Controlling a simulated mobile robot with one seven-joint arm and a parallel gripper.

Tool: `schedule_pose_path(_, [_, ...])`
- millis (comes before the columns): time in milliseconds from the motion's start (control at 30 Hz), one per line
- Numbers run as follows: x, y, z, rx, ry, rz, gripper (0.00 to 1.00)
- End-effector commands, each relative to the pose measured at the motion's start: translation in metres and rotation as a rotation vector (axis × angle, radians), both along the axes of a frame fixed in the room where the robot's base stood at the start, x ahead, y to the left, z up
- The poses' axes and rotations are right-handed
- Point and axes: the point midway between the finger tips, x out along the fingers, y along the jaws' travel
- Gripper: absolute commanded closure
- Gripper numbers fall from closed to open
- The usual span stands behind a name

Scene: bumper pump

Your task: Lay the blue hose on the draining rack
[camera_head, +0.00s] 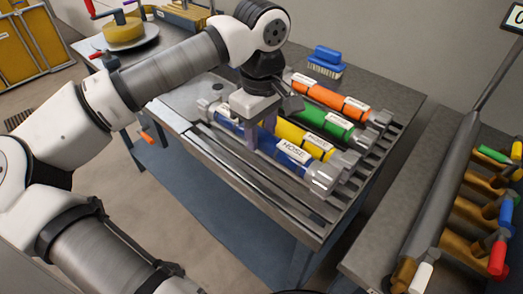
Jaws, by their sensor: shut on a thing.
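The blue hose (292,151) is a thick blue tube with a white label reading HOSE and grey metal end fittings. It lies along the front of the draining rack (371,158), a set of dark slats set in the metal table. My gripper (262,140) points down and is shut on the blue hose left of its label. The gripper hides part of the hose. I cannot tell whether the hose rests on the slats or is just above them. A yellow hose (291,133), a green hose (325,119) and an orange hose (330,95) lie behind it.
A blue brush (326,60) stands at the back of the table (401,92). A second bench (381,250) at right carries a grey pipe with several coloured-handled valves (497,259). A yellow reel (124,33) sits at upper left. The front table strip is clear.

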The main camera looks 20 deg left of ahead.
Motion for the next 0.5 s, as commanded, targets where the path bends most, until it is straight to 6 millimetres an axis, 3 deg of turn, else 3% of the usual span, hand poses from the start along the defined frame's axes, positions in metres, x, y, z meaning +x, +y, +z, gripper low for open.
schedule_pose_path(267, [0.0,0.0,-0.04,0.0,0.0,0.001,1.0])
schedule_pose_path(500, [0.0,0.0,-0.04,0.0,-0.001,0.001,1.0])
